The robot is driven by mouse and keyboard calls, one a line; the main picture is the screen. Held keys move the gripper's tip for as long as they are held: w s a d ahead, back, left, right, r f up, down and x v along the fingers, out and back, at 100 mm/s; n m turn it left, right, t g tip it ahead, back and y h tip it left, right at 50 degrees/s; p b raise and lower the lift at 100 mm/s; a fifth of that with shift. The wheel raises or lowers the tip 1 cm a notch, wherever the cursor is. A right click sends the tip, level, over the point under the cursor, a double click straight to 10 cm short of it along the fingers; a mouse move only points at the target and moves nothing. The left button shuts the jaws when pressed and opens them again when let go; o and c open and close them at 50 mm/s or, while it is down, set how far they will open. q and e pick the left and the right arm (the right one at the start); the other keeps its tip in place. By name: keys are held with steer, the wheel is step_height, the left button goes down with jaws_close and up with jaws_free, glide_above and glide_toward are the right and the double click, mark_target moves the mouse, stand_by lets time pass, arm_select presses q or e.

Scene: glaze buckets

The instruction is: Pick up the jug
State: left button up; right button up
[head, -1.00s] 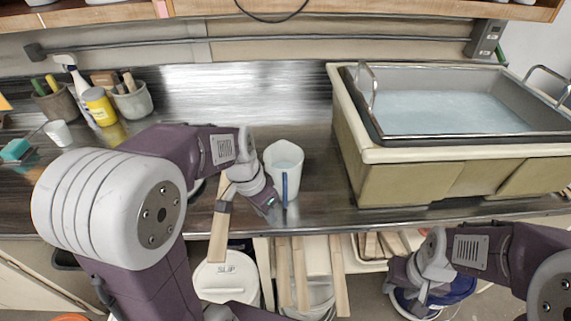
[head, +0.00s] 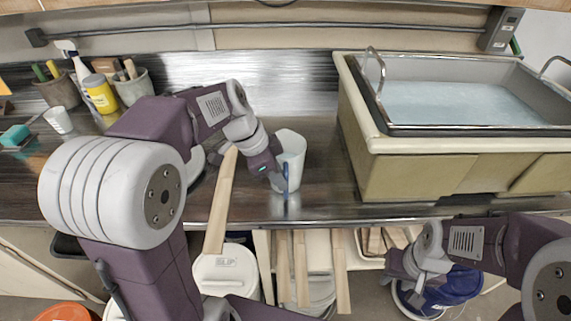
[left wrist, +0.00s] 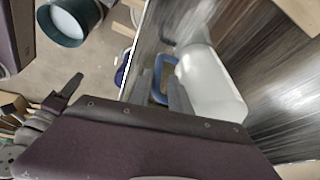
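The jug (head: 292,160) is a pale white vessel with a blue handle, standing on the dark counter near its front edge. It also shows in the left wrist view (left wrist: 212,85). My left gripper (head: 279,180) is at the jug's handle side. In the left wrist view its two grey fingers (left wrist: 168,90) are close together with the blue handle between them. The fingers partly hide the handle. My right gripper (head: 408,282) is low at the right, in front of the counter and away from the jug; its fingers are not clear.
A large tub (head: 400,165) of pale liquid stands right of the jug. A white cup (head: 58,120), a yellow jar (head: 99,94) and tool pots (head: 133,87) stand at the left. Wooden sticks, a lidded bucket (head: 225,272) and a blue bucket (head: 455,287) are below the counter edge.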

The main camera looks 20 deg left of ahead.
mark_target(286, 196)
arm_select(q)
steer(key=x, duration=0.4)
steer(key=shift+s+f, duration=0.2)
steer(key=shift+w+d+f, duration=0.15)
steer(key=shift+w+f, duration=0.05)
steer(key=shift+f, duration=0.15)
steer(key=shift+s, duration=0.1)
jaws_close()
steer(key=shift+r, duration=0.1)
stand_by(0.6)
